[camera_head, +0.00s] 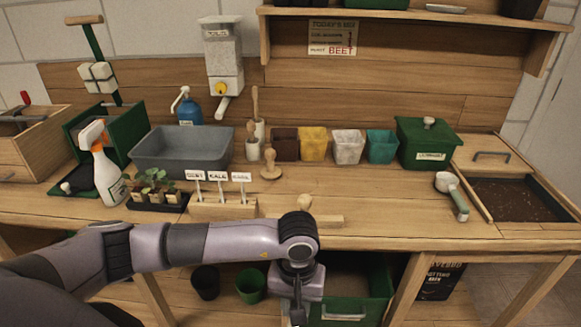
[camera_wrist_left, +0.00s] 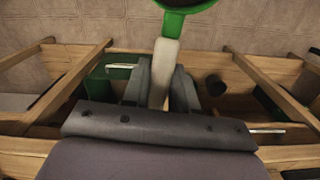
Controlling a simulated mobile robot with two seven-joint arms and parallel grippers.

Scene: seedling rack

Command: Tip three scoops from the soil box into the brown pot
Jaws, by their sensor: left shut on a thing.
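The brown pot (camera_head: 285,145) stands upright at the left end of a row of pots at the back of the bench. The soil box (camera_head: 520,199), with dark soil inside, is set into the bench at the far right. A scoop with a white head and green handle (camera_head: 455,192) lies beside it. My left gripper (camera_head: 297,312) hangs below the bench's front edge, far from both. In the left wrist view its jaws (camera_wrist_left: 163,85) are shut on a pale handle (camera_wrist_left: 162,65) of a green thing with a dark round end, cut off at the top. My right gripper is not in view.
Yellow, white and teal pots (camera_head: 381,146) and a green lidded box (camera_head: 427,143) stand right of the brown pot. A grey basin (camera_head: 181,150), spray bottle (camera_head: 104,168) and seedling tray (camera_head: 155,197) fill the left. The bench front right of the middle is clear.

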